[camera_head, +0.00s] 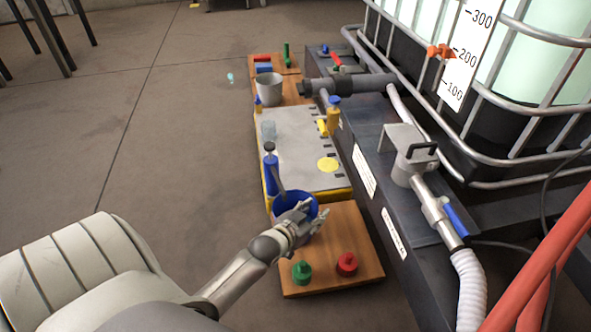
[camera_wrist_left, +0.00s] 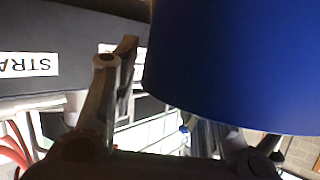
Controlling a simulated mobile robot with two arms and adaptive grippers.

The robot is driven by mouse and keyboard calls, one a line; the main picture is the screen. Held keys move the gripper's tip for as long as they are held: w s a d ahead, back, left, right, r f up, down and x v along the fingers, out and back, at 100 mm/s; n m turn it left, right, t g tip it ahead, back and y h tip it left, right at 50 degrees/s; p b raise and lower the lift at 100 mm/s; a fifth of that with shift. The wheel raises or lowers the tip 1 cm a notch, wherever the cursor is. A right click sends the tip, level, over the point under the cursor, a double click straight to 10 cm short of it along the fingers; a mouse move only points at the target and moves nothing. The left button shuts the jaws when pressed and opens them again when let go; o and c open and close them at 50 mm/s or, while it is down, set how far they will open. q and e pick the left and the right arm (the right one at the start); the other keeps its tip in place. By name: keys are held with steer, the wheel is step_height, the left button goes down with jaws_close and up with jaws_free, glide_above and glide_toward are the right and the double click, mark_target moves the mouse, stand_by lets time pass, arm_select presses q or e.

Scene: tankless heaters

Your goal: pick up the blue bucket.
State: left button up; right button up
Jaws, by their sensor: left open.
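The blue bucket (camera_head: 281,207) stands at the near end of the grey panel, by the wooden board, partly hidden behind my left gripper. My left gripper (camera_head: 313,214) is open at the bucket's near right side. In the left wrist view the bucket's smooth blue wall (camera_wrist_left: 235,65) fills the upper right. One finger of my left gripper (camera_wrist_left: 165,95) shows left of the wall; the other is low at the right, partly behind or beside the bucket. I cannot tell whether they touch it. My right gripper is not in view.
A blue bottle (camera_head: 270,172) stands just behind the bucket. A green piece (camera_head: 302,272) and a red piece (camera_head: 347,264) sit on the near wooden board (camera_head: 350,225). A dark bench with pipes (camera_head: 375,185) runs along the right. Open floor lies left.

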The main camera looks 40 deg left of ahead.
arm_select(q)
steer(key=shift+w, duration=0.25)
steer(key=shift+f, duration=0.1)
jaws_close()
stand_by(0.5)
